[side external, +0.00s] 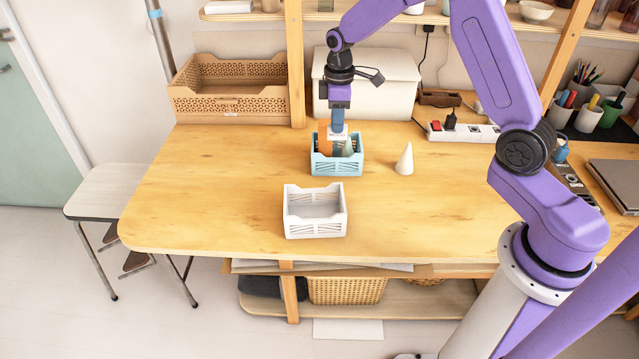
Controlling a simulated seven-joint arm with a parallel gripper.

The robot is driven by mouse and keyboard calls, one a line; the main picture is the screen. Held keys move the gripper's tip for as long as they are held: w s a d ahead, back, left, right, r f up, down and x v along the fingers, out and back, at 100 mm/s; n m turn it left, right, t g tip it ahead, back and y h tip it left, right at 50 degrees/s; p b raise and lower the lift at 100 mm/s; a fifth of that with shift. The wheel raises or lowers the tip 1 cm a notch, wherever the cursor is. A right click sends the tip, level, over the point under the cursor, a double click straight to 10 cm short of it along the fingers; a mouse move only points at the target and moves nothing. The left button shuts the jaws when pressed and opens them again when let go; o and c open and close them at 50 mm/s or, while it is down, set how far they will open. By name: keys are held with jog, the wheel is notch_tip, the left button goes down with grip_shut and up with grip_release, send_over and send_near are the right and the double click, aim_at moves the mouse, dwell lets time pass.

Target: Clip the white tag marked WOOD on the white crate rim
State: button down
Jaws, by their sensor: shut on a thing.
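The white crate (315,228) stands near the front middle of the table and looks empty. The light blue crate (337,169) stands behind it, with an orange thing (325,146) and a pale cone-like thing (348,147) in it. My gripper (337,132) points down over the back of the blue crate. It is shut on a small white piece (338,137), which looks like the tag, at about the blue crate's rim height. Its marking is too small to read, and I cannot tell whether it touches the rim.
A white cone (404,160) stands right of the blue crate. A tan crate (230,103) stands at the back left, and a white box (388,95) behind my gripper. A power strip (465,133) lies at the back right. The table around the white crate is clear.

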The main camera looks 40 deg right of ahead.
jog(key=s+a, duration=0.6)
jog(key=a, duration=0.3)
jog(key=s+a, duration=0.6)
jog(key=a, duration=0.3)
jog(key=shift+w+a+f, duration=0.1)
jog(key=shift+f, duration=1.4)
jog(key=shift+w+a+f, duration=0.1)
jog(key=shift+f, duration=1.4)
jog(key=shift+f, duration=1.85)
dwell(1.3)
